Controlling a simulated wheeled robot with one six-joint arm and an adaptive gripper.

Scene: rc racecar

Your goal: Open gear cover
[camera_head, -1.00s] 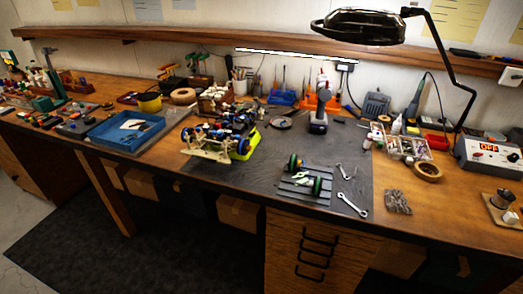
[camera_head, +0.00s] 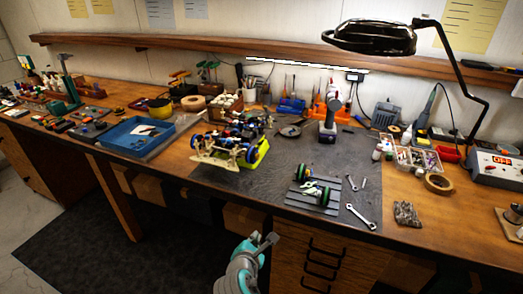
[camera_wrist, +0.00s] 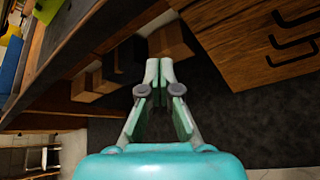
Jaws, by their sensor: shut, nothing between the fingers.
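The RC car (camera_head: 228,140) stands on the dark work mat in the middle of the bench in the head view. Its chassis shows blue parts, tan arms and a yellow-green piece at its right side. I cannot make out the gear cover at this size. My gripper (camera_head: 267,240) is in front of the bench, below its front edge, well apart from the car. In the wrist view my gripper (camera_wrist: 159,75) is shut and empty, pointing toward the space under the bench.
A grey slatted tray with green wheels (camera_head: 315,190) and a wrench (camera_head: 361,216) lie right of the car. A blue tray (camera_head: 138,134) sits at left. A drill (camera_head: 328,112) stands behind. Drawers (camera_head: 320,255) are below the bench, and a lamp (camera_head: 372,38) overhangs it.

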